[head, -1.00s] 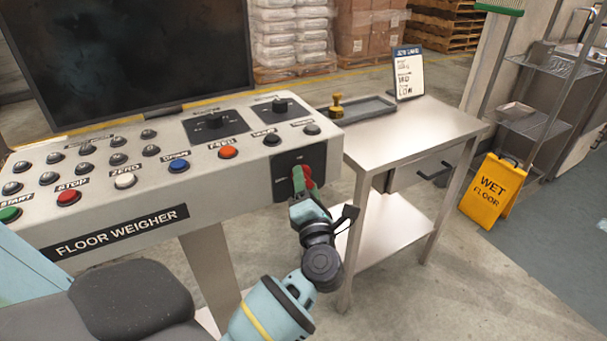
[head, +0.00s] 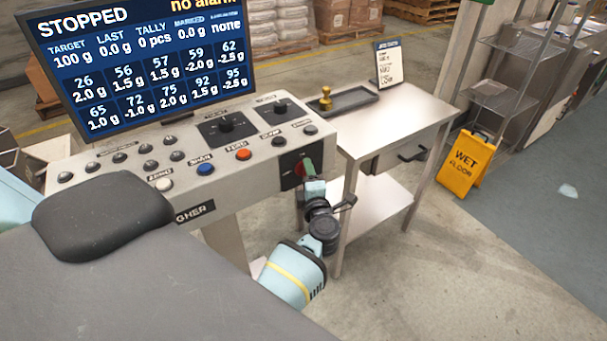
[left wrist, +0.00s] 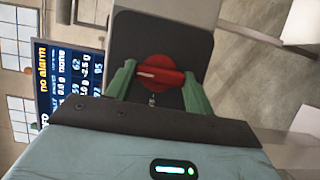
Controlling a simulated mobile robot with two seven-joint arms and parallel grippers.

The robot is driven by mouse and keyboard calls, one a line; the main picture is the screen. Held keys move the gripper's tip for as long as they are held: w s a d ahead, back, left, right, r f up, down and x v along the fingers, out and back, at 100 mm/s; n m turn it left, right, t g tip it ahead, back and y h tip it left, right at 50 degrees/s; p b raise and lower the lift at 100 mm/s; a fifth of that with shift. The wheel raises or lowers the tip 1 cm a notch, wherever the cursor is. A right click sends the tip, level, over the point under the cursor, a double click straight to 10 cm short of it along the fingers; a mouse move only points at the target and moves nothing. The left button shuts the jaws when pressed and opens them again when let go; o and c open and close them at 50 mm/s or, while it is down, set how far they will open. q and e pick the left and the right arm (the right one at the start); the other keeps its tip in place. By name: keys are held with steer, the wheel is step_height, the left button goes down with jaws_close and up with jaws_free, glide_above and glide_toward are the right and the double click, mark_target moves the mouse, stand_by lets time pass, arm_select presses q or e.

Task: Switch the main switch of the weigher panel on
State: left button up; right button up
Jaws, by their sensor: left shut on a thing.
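The weigher panel (head: 255,172) stands in the middle left of the head view, with its screen (head: 150,60) lit and reading STOPPED and no alarm. The main switch is a red rotary knob (left wrist: 160,75) on a dark plate (head: 288,180) on the panel's front face. My left gripper (head: 306,168) is at this plate. In the left wrist view its green fingers (left wrist: 158,88) are shut on the red knob, one on each end of the handle. The handle lies across that picture, with a white mark at its left part. My right gripper is not in view.
A steel side table (head: 415,115) with a dark tray (head: 345,101), a brass-coloured stamp (head: 325,98) and a card stand (head: 389,65) stands right of the panel. A yellow wet floor sign (head: 466,164) stands farther right. The floor at the lower right is clear.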

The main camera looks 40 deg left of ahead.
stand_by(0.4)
arm_select(q)
steer(key=o, duration=1)
steer(key=shift+d, duration=0.1)
